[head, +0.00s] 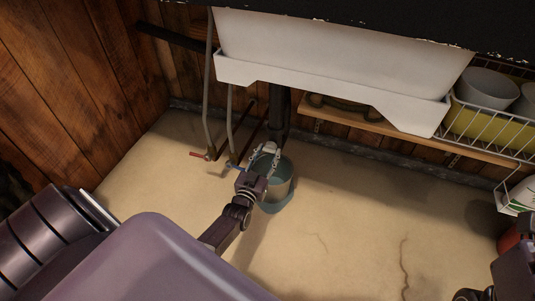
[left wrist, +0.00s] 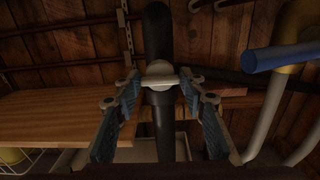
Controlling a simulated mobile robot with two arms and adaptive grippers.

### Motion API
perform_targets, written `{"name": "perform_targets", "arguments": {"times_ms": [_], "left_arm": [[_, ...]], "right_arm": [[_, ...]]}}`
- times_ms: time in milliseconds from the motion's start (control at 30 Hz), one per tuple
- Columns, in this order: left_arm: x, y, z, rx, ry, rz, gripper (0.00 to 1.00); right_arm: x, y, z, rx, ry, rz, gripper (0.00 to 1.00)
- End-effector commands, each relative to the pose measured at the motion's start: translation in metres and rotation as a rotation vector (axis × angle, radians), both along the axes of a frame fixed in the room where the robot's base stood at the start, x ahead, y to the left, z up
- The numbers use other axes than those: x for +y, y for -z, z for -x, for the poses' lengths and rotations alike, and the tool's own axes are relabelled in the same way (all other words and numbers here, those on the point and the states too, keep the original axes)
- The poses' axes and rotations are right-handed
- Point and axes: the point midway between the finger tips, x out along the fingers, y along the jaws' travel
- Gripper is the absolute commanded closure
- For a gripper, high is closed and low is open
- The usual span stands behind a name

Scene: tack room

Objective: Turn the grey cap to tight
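The grey cap (left wrist: 158,75) is a pale rounded piece on the black drain pipe (left wrist: 158,32) in the left wrist view. My left gripper (left wrist: 158,88) has its fingers apart, one on each side of the cap. Narrow gaps seem to show beside the cap, and I see no clear grip on it. In the head view my left gripper (head: 265,153) is under the white sink, at the black pipe (head: 279,112) and above a bucket (head: 276,197). There the cap is hidden by the gripper. Only part of my right arm shows at the bottom right; its fingers are out of view.
The white sink (head: 335,50) hangs overhead. A blue-handled valve (left wrist: 284,57) on a pale pipe is close on the right in the left wrist view. A red-handled valve (head: 201,155) and a wooden shelf (head: 400,128) flank the pipe. The floor (head: 350,230) in front is clear.

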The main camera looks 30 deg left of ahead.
Motion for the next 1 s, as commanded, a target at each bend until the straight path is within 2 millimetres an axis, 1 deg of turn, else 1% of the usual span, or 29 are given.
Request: {"name": "perform_targets", "arguments": {"times_ms": [33,100,400,533,667,900,1000], "left_arm": [[0.000,0.000,0.000,0.000,0.000,0.000,0.54],[0.000,0.000,0.000,0.000,0.000,0.001,0.47],[0.000,0.000,0.001,0.000,0.000,0.002,0.46],[-0.002,0.001,0.009,0.001,0.000,0.003,0.46],[-0.007,0.002,0.028,0.002,0.000,0.005,0.46],[-0.018,0.002,0.075,0.002,0.000,0.004,0.46],[-0.022,0.000,0.091,0.001,0.000,0.002,0.46]], "right_arm": [[0.000,0.000,0.000,0.001,0.000,0.000,1.00],[0.000,0.000,0.000,0.001,0.000,0.000,1.00],[0.000,0.001,0.000,0.004,0.001,0.003,1.00],[0.000,0.001,0.000,0.002,0.001,0.003,1.00],[0.000,0.001,0.000,0.002,0.001,0.002,1.00],[0.000,0.000,0.000,0.002,0.000,0.002,1.00],[0.000,0.000,0.000,0.002,0.000,0.002,1.00]]}}
